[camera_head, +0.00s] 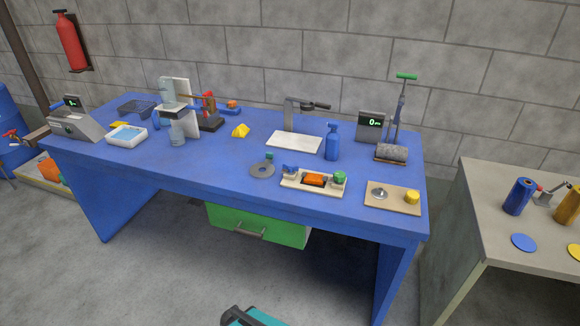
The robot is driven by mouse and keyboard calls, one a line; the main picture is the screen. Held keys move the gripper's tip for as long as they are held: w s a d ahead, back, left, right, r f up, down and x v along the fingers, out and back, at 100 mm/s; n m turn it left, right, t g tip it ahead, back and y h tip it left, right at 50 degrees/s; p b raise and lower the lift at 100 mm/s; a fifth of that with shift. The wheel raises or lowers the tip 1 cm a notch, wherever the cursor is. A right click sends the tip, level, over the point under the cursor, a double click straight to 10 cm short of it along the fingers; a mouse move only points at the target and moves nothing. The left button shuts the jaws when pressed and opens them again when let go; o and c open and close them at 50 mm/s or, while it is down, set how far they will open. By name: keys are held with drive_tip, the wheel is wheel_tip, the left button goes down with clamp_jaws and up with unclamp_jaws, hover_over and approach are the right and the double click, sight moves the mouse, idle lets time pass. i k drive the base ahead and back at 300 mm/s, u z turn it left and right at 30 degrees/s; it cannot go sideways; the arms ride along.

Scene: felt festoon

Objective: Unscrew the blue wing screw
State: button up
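A small blue piece (290,169), which looks like the blue wing screw, stands at the left end of a pale fixture plate (328,187) near the front edge of the blue table. An orange block (314,179) in a dark recess sits in the middle of the plate. A green knob (339,177) stands at its right end. The blue piece is too small to tell how far it is screwed in. My gripper is not in view.
The blue table (210,168) also carries a grey ring (263,169), a blue spray bottle (332,141) and a tan board (393,208) with a yellow knob. A green drawer (260,227) hangs below. A teal object (252,318) shows on the floor in front.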

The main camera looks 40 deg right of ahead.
sight(290, 169)
drive_tip(key=z, duration=0.05)
drive_tip(key=k, duration=1.35)
drive_tip(key=u, duration=0.55)
drive_tip(key=i, duration=1.95)
drive_tip(key=z, duration=0.6)
